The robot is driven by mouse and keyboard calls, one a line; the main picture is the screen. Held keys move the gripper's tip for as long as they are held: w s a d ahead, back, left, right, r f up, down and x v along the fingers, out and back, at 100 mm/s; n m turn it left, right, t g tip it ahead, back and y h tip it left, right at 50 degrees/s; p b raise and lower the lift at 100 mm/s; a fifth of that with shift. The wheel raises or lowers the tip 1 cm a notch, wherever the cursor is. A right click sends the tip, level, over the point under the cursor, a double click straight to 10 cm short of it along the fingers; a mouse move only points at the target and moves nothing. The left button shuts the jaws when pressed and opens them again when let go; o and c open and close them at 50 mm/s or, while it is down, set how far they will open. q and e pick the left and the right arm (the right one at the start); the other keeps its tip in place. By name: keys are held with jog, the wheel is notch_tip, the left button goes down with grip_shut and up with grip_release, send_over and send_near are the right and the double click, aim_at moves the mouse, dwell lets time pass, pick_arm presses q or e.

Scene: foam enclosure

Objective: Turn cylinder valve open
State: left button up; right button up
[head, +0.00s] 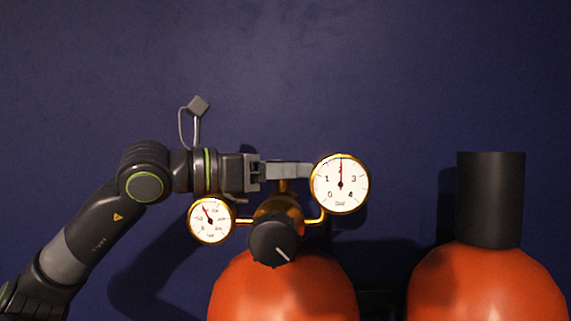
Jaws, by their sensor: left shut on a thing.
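An orange-red gas cylinder (282,292) stands at the lower middle of the head view. On its top is a brass regulator body (278,208) with a black round knob (272,241) bearing a white mark that points to the lower right. A small gauge (212,220) sits at its left and a larger gauge (341,184) at its right. My left gripper (290,170) reaches in from the left, level, above the brass body. Its fingers are shut on the top of the cylinder valve, mostly hidden behind the fingers and large gauge. My right gripper is not in view.
A second orange-red cylinder (487,285) with a black cap (490,200) stands at the right, apart from the first. A plain dark blue wall (420,80) is behind. The space above the gauges is free.

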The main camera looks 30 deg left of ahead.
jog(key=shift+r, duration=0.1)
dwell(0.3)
pick_arm(q)
jog(key=o, duration=1)
jog(key=shift+c, duration=0.2)
jog(key=shift+a, duration=0.1)
jog(key=shift+s+a+f+b, duration=0.25)
jog(key=shift+s+a+b, duration=0.4)
jog(key=shift+b, duration=0.45)
jog(key=b+v, duration=1.1)
jog(key=v, duration=0.4)
jog(key=shift+s+r+b, duration=0.3)
jog(key=shift+s+b, duration=0.05)
jog(key=shift+s, duration=0.1)
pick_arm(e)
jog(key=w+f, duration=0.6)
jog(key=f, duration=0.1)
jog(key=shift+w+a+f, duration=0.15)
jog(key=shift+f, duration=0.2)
pick_arm(q)
jog(key=shift+d, duration=0.15)
